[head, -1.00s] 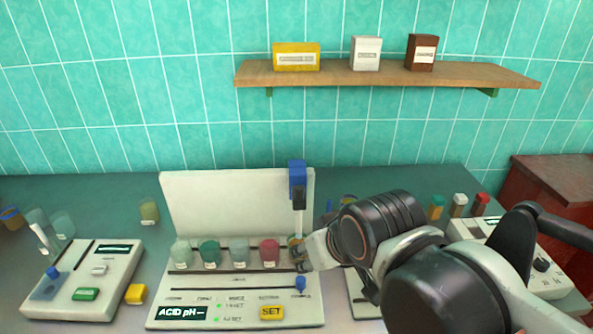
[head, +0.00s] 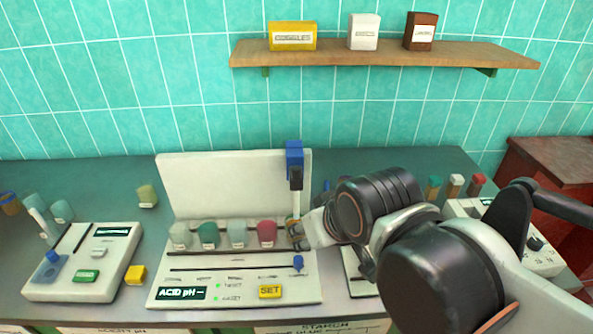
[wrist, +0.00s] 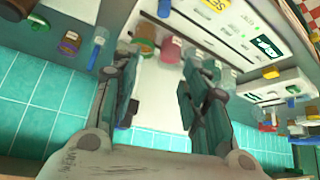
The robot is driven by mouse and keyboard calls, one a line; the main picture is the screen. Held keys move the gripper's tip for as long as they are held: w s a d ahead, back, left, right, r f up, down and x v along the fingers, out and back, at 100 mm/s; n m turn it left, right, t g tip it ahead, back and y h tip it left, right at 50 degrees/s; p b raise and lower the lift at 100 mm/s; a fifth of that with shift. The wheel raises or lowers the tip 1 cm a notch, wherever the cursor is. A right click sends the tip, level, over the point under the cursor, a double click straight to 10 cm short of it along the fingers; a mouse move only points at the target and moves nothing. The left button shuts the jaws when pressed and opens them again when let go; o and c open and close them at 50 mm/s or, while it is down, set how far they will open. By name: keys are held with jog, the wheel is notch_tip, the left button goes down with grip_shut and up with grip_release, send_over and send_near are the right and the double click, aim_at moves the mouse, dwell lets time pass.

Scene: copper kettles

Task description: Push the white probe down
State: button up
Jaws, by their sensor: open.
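The white probe (head: 296,205) stands upright at the right end of the white pH device (head: 165,262), under a blue head (head: 294,160) with a black part. The probe's lower end meets a small cup beside my gripper, partly hidden there. My gripper (head: 298,238) is low at the probe's foot, at the right end of the cup row. In the wrist view my gripper (wrist: 165,95) has its two fingers spread with a gap between them. The device's white back panel (wrist: 160,95) shows through the gap. I cannot make out the probe in the wrist view.
Several coloured cups, including a pink one (head: 267,233), stand in a row left of my gripper. A blue slider knob (head: 298,262) and yellow SET button (head: 270,291) are in front. Another device (head: 85,262) stands left. A shelf (head: 380,54) hangs above.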

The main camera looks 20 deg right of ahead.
dwell(0.4)
notch_tip(320, 180, up, 18)
jog(key=m+g+p, duration=0.2)
jog(key=g+p, duration=0.5)
jog(key=p, duration=1.2)
send_over(296, 167)
notch_tip(296, 167, down, 14)
jog(key=shift+f+b, duration=0.1)
jog(key=shift+b, duration=1.05)
grip_shut()
